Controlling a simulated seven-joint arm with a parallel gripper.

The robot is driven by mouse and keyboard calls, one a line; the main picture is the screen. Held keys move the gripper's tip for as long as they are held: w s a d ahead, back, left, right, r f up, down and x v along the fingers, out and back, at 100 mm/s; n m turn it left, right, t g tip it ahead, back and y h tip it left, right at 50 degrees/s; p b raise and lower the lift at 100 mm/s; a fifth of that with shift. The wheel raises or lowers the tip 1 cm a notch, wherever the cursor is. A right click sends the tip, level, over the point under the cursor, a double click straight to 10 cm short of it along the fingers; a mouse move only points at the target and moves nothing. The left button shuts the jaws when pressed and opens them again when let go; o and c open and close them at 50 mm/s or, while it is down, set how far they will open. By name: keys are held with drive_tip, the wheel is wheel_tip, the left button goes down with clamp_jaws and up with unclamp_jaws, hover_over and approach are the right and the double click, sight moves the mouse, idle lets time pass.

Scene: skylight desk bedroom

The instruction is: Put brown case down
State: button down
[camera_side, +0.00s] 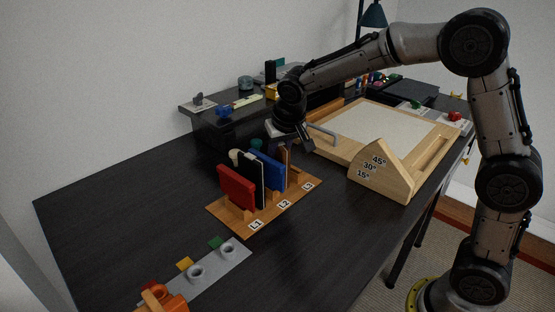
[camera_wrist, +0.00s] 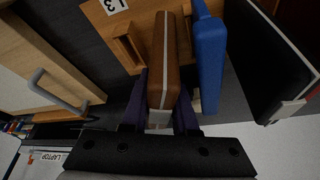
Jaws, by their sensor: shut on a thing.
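The brown case (camera_wrist: 165,62) stands on edge between the two fingers of my gripper (camera_wrist: 160,108), which is shut on it. In the side view my gripper (camera_side: 290,138) is above the far end of the wooden rack (camera_side: 240,224), and a narrow part of the brown case (camera_side: 288,158) shows below it. The case is at the L3 end, beside the wooden dividers (camera_wrist: 125,48) and next to the blue case (camera_wrist: 210,62). I cannot tell whether its lower edge touches the rack floor.
The rack also holds a red case (camera_side: 236,187) and a black case (camera_side: 250,178) toward L1. A drawing board (camera_side: 368,128) with a grey handle (camera_side: 321,134) and an angle block (camera_side: 383,178) stand to the right. The desk at left is clear.

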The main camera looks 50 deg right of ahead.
sight(286, 150)
drive_tip(key=shift+f, duration=0.6)
drive_tip(key=shift+f, duration=0.15)
drive_tip(key=c, duration=1)
unclamp_jaws()
drive_tip(key=shift+o, duration=0.2)
drive_tip(key=v, duration=1.2)
drive_tip(key=shift+s+a, duration=0.1)
drive_tip(key=shift+s, duration=0.05)
drive_tip(key=s+d+f+n, duration=0.1)
drive_tip(key=s+f+n, duration=0.1)
drive_tip(key=s, duration=1.1)
drive_tip(key=s+f+n+t+y, duration=0.1)
drive_tip(key=s+f+n, duration=0.1)
drive_tip(key=s, duration=1.1)
drive_tip(key=shift+s+d+n+t+y, duration=0.15)
drive_tip(key=shift+d+n+t+y, duration=0.15)
drive_tip(key=shift+d, duration=0.1)
